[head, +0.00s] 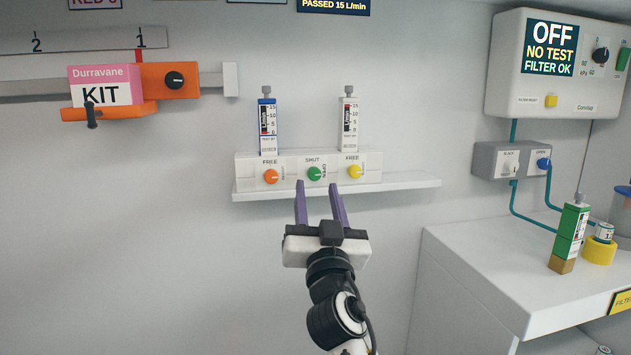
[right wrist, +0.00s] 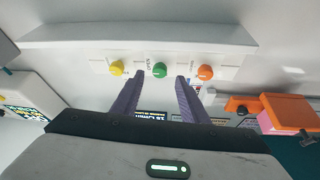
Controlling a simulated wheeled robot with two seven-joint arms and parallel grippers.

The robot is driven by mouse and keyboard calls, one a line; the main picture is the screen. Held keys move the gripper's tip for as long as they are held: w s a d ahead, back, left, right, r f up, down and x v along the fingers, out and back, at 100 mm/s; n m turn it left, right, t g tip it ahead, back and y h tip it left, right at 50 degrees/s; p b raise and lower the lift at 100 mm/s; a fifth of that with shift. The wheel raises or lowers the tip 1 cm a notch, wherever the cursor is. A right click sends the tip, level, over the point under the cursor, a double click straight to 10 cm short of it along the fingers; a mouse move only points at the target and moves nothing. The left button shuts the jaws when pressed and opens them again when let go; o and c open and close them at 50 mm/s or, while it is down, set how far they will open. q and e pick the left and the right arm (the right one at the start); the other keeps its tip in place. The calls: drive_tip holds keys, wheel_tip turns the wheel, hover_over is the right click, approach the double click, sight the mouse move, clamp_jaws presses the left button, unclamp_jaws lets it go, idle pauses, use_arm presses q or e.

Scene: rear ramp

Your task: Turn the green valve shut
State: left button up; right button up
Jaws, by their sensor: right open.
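The green valve (head: 314,174) is a round knob in the middle of a white block (head: 243,166) on a wall shelf. SHUT is printed above it and OPEN runs along its right side; I cannot make out clearly which way its pointer faces. My right gripper (head: 319,184) is open and empty, its purple fingers pointing up at the block just below the knob. In the right wrist view, turned upside down, the green valve (right wrist: 160,70) shows in line with the gap between the fingers (right wrist: 158,76), apart from both. My left gripper is not in view.
An orange knob (head: 271,177) and a yellow knob (head: 355,171) flank the valve closely. A blue flow tube (head: 267,125) and a white one (head: 348,125) stand above them. The shelf (head: 400,182) juts out. A cabinet (head: 480,265) stands at right; an orange kit holder (head: 180,80) hangs upper left.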

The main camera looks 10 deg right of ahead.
sight(315, 176)
drive_tip(key=x, duration=0.2)
drive_tip(key=shift+w+r, duration=0.15)
drive_tip(key=shift+w, duration=0.15)
drive_tip(key=shift+w+d+r, duration=0.15)
drive_tip(key=shift+w, duration=0.4)
clamp_jaws()
